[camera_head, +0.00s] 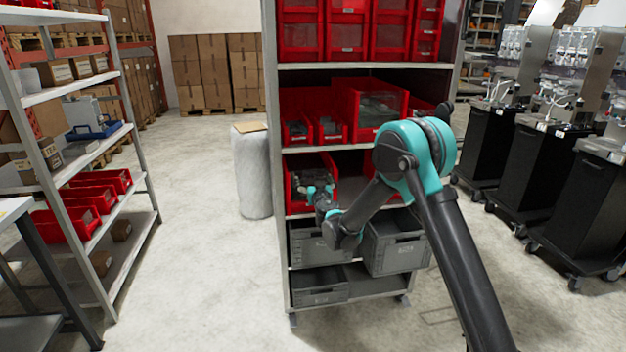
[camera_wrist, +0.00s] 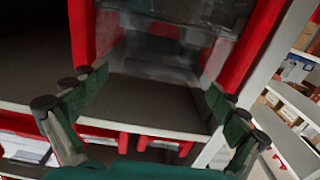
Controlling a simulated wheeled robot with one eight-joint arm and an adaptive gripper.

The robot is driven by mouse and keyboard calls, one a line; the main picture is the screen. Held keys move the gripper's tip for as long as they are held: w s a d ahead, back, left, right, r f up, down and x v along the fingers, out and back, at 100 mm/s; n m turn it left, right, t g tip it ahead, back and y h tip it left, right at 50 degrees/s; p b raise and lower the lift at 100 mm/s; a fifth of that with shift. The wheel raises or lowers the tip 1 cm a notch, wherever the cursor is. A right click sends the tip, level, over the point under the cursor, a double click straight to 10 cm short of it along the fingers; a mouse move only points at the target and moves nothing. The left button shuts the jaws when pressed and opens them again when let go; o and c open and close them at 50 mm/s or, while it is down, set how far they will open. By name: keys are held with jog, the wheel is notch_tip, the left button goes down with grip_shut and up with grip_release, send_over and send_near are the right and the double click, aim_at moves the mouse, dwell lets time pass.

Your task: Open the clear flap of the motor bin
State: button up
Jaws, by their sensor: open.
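A red bin (camera_head: 328,165) stands on the middle shelf of the grey shelving unit, partly hidden by my arm. I cannot read a label to confirm that it is the motor bin. In the wrist view a red-walled bin (camera_wrist: 82,30) has a clear, reflective panel (camera_wrist: 185,55) between its sides, likely the flap; its exact position is unclear. My gripper (camera_head: 318,194) is at the front of the middle-shelf bin. In the wrist view my gripper (camera_wrist: 150,88) is open and empty, its fingers spread across the bin's front. Contact with the panel cannot be told.
Above is a larger red bin with a clear front (camera_head: 378,102) and smaller red bins (camera_head: 297,130). Grey crates (camera_head: 393,247) sit below, one jutting out. A rack (camera_head: 92,152) stands left and black carts (camera_head: 530,165) right.

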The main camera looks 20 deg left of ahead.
jog(key=shift+w+a, duration=0.15)
jog(key=shift+w, duration=0.2)
jog(key=shift+c, duration=0.3)
jog(key=c, duration=1.6)
jog(key=shift+c, duration=0.2)
